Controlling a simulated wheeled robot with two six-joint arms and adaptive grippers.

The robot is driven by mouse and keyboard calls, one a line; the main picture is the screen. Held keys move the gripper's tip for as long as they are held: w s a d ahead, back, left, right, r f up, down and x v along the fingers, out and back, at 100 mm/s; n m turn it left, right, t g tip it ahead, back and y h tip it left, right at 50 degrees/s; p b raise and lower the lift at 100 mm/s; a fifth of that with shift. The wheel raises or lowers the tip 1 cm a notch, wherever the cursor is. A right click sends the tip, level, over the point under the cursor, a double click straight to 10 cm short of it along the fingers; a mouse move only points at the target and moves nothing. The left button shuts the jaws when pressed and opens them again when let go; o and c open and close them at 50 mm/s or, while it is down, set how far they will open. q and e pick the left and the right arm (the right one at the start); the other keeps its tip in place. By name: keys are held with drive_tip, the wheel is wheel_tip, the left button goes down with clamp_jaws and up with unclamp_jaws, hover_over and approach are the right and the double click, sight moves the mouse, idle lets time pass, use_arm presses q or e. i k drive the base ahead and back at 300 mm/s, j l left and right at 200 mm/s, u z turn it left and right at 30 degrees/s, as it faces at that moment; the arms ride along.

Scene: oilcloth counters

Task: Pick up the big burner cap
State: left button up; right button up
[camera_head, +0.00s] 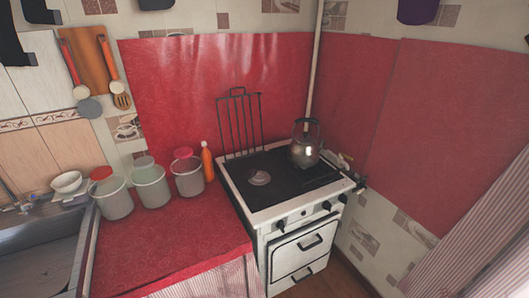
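A round greyish burner piece (260,178), which looks like the big burner cap, lies on the left part of the dark top of the white stove (293,215). It is small in the view, and I cannot tell whether it is loose or seated. Nothing covers it. A shiny metal kettle (305,146) stands at the back right of the stove top and hides what is under it.
A black wire grate (240,120) stands upright behind the stove. An orange bottle (207,162) and several lidded canisters (151,186) stand on the red counter (180,245) to its left. The counter's front is clear. A sink (40,262) is at far left.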

sight(250, 174)
drive_tip(key=i+l+u, duration=0.1)
drive_tip(key=i+l, duration=0.6)
